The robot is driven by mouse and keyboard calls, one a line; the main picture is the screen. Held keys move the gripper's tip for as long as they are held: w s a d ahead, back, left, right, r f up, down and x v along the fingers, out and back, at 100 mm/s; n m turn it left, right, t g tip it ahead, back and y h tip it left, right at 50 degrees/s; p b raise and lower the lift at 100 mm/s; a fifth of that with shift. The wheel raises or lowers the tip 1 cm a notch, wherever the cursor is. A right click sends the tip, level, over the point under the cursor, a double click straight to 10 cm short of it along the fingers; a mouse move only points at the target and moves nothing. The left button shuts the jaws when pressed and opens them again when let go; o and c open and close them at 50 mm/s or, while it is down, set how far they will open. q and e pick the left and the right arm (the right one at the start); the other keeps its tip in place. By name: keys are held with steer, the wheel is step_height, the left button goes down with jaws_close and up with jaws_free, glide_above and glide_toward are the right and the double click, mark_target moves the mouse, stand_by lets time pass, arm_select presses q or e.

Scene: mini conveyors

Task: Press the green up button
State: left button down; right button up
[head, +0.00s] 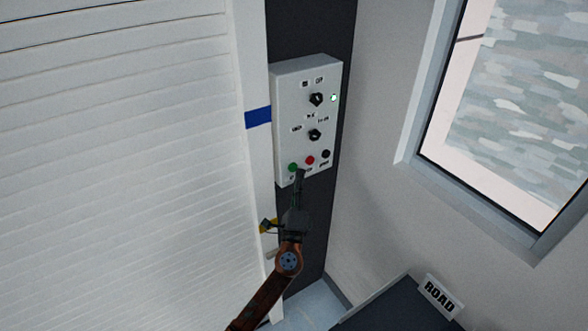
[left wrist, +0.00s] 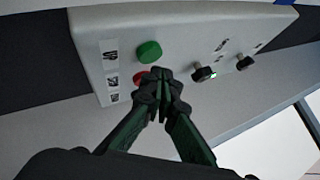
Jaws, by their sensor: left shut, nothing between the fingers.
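The green button (head: 293,167) is at the lower left of a pale control box (head: 291,110) on the wall. It also shows in the left wrist view (left wrist: 149,52), round and raised. My left gripper (head: 300,174) is shut and empty, its fingertips close to the bottom of the box, just beside the green button. In the left wrist view the closed fingertips (left wrist: 162,76) are beside the green button and partly cover a red button (left wrist: 139,78). Whether the tips touch the box I cannot tell. My right gripper is not in view.
A black button (head: 325,154) is right of the red one, with two black knobs (head: 316,99) and a small lit lamp (head: 333,98) above. A white slatted shutter (head: 120,150) fills the left. A window (head: 510,100) and a ROAD sign (head: 439,296) are at the right.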

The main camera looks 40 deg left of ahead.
arm_select(q)
steer(key=shift+a, duration=0.1)
stand_by(0.3)
steer(key=shift+w+a, duration=0.2)
steer(key=shift+a, duration=0.1)
